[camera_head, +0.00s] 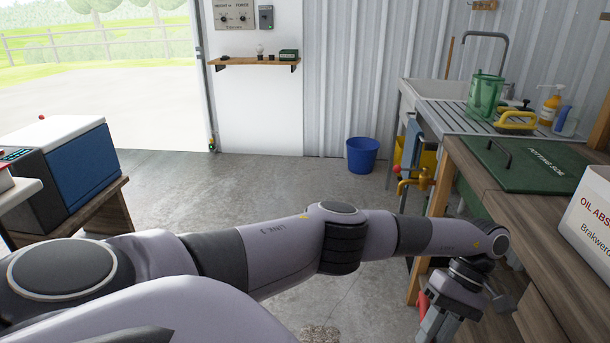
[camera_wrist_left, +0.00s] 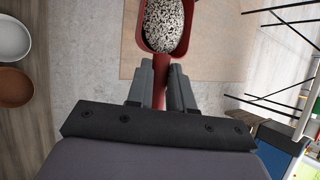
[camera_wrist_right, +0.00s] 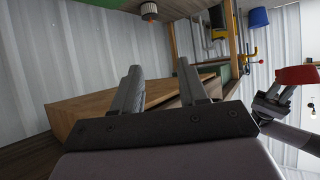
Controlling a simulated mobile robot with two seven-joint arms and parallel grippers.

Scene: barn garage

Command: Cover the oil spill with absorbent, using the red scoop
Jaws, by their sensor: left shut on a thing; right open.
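My left gripper (camera_head: 440,325) is shut on the handle of the red scoop (camera_wrist_left: 160,85). In the left wrist view the scoop's bowl holds a heap of speckled grey-white absorbent (camera_wrist_left: 166,25). The red scoop also shows in the right wrist view (camera_wrist_right: 298,76), beside my left gripper (camera_wrist_right: 272,98). A white box lettered "OIL ABS" (camera_head: 590,222) stands on the bench at the right. A speckled granular patch (camera_head: 320,333) lies on the floor at the bottom edge, partly cut off. No dark oil is clearly visible. My right gripper (camera_wrist_right: 158,72) is open and empty.
A blue bucket (camera_head: 362,155) stands by the wall. The middle floor is clear.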

